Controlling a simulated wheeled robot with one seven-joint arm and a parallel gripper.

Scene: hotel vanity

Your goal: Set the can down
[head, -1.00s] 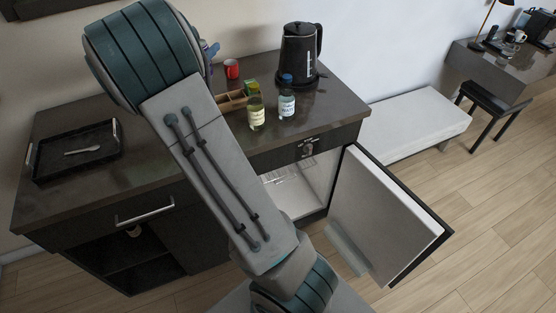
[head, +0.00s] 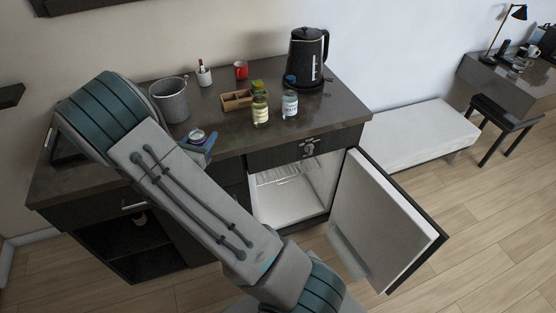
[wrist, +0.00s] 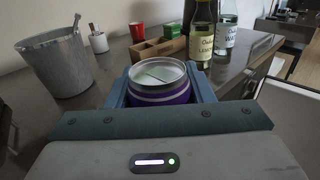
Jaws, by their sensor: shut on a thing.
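The can (wrist: 160,92) is purple with a silver lid and sits upright between the fingers of my gripper (wrist: 161,90) in the wrist view. In the head view only the can's pale top (head: 197,136) shows, inside my gripper (head: 201,143), near the front of the dark counter (head: 225,125). The fingers are shut on the can's sides. The can's bottom is hidden, so I cannot tell whether it touches the counter.
A grey bucket (head: 171,102) stands behind and left of my gripper. A wooden box (head: 236,99), two bottles (head: 260,109) (head: 290,105), a red mug (head: 241,70) and a black kettle (head: 306,57) stand farther back or right. The fridge door (head: 385,215) hangs open below.

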